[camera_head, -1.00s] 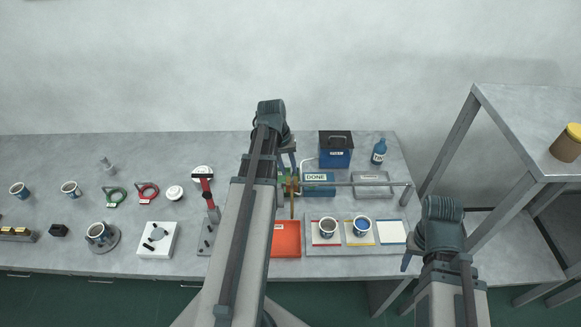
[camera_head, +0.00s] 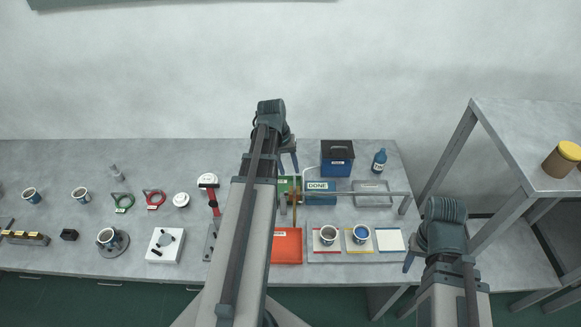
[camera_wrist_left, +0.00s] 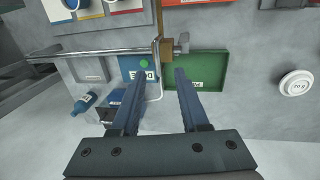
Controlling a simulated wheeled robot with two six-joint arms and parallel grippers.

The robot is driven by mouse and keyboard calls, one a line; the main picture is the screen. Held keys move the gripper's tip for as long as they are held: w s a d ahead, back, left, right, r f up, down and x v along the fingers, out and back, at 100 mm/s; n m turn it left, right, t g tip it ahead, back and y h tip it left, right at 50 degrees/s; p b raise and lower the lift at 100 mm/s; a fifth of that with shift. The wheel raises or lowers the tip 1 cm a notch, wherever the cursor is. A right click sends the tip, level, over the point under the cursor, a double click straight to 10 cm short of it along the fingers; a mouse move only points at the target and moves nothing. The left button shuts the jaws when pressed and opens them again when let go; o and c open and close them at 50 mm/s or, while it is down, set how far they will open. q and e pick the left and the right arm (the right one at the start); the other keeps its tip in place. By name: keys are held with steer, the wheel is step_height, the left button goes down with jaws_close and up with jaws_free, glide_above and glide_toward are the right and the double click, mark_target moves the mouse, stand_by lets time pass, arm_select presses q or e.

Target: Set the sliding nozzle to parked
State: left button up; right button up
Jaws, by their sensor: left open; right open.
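The sliding nozzle, a brown block (camera_head: 294,199) on a grey horizontal rail (camera_head: 350,194), sits near the rail's left end in the head view. A thin brown arm runs from it toward the orange pad. In the left wrist view the brown block (camera_wrist_left: 165,47) hangs on the rail (camera_wrist_left: 95,47), with a grey knob beside it at the rail's end. My left gripper (camera_head: 291,166) is open, behind the rail; in the wrist view its fingertips (camera_wrist_left: 163,72) are apart, with the block just beyond them and nothing between. My right gripper (camera_head: 409,262) is open, right of the bench mats.
An orange pad (camera_head: 287,246) and a tray with cups (camera_head: 328,236) and (camera_head: 361,234) lie before the rail. A green tray (camera_wrist_left: 210,75), blue DONE tray (camera_head: 320,199), dark blue box (camera_head: 337,160) and blue bottle (camera_head: 379,161) stand behind. A shelf (camera_head: 525,140) stands right.

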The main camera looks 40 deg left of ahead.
arm_select(q)
step_height(320, 180, up, 8)
steer(key=a+p, duration=0.1)
steer(key=p, duration=0.6)
steer(key=shift+s+a+r, duration=0.2)
steer(key=shift+s, duration=0.25)
arm_select(e)
step_height(320, 180, up, 8)
steer(key=shift+r, duration=0.2)
arm_select(q)
steer(key=s+d+f+m+y+b, duration=0.1)
steer(key=s+d+f+m+b, duration=0.1)
steer(key=d, duration=0.9)
steer(key=s+d+f+m+g+y+b, duration=0.1)
steer(key=s+d+f+m+b, duration=0.2)
steer(key=d, duration=0.9)
steer(key=s+d+f+m+y+b, duration=0.1)
steer(key=s+d+f+m+b, duration=0.2)
steer(key=d+f+b, duration=0.6)
steer(key=d+m, duration=0.2)
steer(key=d, duration=0.1)
steer(key=shift+s+f+m, duration=0.15)
steer(key=shift+f+m, duration=0.15)
steer(key=shift+f, duration=0.1)
arm_select(e)
step_height(320, 180, down, 14)
steer(key=shift+f, duration=0.25)
